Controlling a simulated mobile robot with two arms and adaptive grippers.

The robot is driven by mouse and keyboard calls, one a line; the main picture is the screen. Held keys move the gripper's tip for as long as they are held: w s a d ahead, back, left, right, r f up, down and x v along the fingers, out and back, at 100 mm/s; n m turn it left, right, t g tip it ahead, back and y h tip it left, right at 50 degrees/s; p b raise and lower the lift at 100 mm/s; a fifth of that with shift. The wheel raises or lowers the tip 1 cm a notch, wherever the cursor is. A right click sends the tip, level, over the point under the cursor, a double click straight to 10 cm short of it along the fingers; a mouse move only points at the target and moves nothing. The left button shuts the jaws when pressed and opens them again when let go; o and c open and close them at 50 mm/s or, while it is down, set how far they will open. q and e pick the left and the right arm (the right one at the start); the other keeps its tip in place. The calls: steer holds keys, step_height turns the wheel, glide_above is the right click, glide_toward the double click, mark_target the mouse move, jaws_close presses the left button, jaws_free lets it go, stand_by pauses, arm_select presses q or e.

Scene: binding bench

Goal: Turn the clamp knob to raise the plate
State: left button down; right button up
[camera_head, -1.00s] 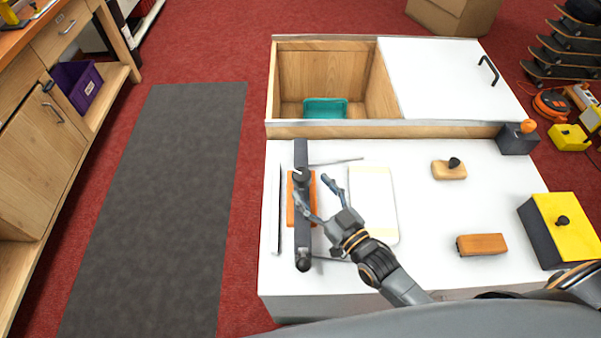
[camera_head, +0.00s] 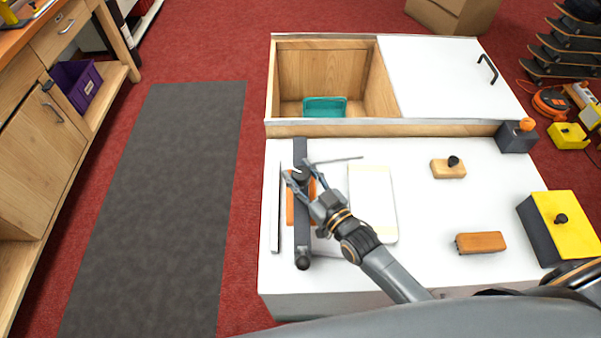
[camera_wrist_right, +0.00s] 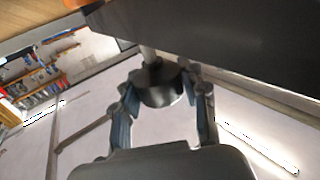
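The clamp is a long dark bar (camera_head: 302,222) at the left of the white bench top, running front to back. A black clamp knob (camera_head: 301,177) sits on a short post by the bar; it shows large in the right wrist view (camera_wrist_right: 158,88). An orange piece (camera_head: 291,212) lies under the bar, mostly covered. I cannot make out the plate or its height clearly. My right gripper (camera_head: 296,168) has its fingers apart on either side of the knob. The knob lies between them, with no firm grip visible. My left gripper is out of view.
A cream-edged white block (camera_head: 372,203) lies right of the clamp. A second dark knob (camera_head: 303,263) is at the bar's near end. Wooden blocks (camera_head: 481,243) and a yellow-topped box (camera_head: 567,222) stand at the right. An open bin with a teal tray (camera_head: 325,107) is behind.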

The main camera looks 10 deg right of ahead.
steer(key=shift+n+g+y+b, duration=0.4)
steer(key=shift+n+y, duration=0.3)
steer(key=shift+y, duration=0.1)
steer(key=o, duration=1.2)
steer(key=v, duration=1.2)
steer(key=shift+d, duration=0.1)
steer(key=shift+f, duration=0.1)
